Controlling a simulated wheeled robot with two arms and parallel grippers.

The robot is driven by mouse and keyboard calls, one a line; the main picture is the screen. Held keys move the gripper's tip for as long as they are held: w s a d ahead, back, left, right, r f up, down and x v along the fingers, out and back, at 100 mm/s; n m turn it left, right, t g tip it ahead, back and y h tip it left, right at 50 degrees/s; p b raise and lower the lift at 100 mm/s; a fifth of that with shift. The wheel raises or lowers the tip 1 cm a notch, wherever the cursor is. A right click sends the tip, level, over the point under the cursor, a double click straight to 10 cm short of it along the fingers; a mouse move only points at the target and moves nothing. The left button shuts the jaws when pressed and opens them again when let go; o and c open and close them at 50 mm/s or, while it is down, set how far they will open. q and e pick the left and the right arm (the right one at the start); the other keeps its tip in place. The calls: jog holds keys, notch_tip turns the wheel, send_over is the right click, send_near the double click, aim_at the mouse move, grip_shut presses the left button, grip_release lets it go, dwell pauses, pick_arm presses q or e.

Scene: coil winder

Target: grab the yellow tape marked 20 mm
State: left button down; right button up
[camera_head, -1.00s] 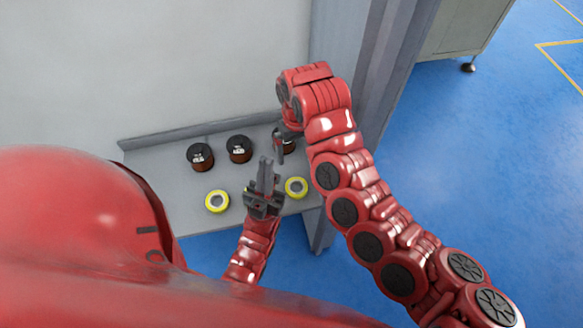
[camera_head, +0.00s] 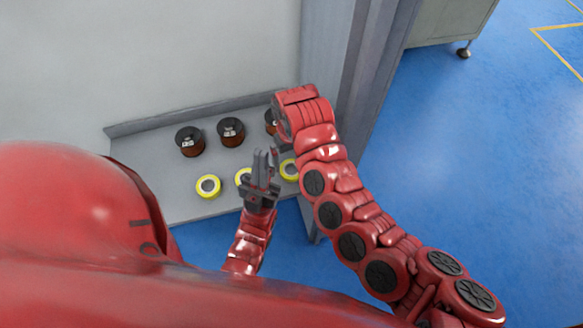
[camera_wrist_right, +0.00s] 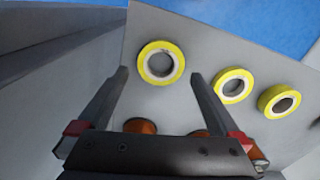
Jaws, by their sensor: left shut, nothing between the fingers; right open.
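Three yellow tape rolls lie flat on a grey shelf (camera_head: 180,205): left (camera_head: 208,196), middle (camera_head: 240,178), partly behind my left gripper, and right (camera_head: 289,175), partly covered by my right arm. No size marking is readable. My left gripper (camera_head: 265,154) is shut and empty, in front of the middle and right rolls. My right gripper (camera_wrist_right: 158,75) is open and empty. In the right wrist view, one roll (camera_wrist_right: 143,65) shows between its fingers, apart from them; two more rolls (camera_wrist_right: 223,76) (camera_wrist_right: 268,97) lie to the right.
Dark-topped copper spools (camera_head: 190,147) (camera_head: 231,133) stand behind the rolls; a third (camera_head: 270,123) is partly hidden by my right arm. A grey wall (camera_head: 200,60) rises behind the shelf, with a grey post (camera_head: 340,60) at its right. Blue floor lies beyond the front edge.

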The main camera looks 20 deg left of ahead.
aim_at(292, 167)
notch_tip(292, 167, down, 4)
jog(key=shift+s+r+p, duration=0.1)
jog(key=shift+r+p, duration=0.1)
jog(key=shift+p, duration=0.6)
jog(key=shift+f, duration=0.2)
jog(key=c, duration=1.1)
jog(key=shift+c, duration=0.2)
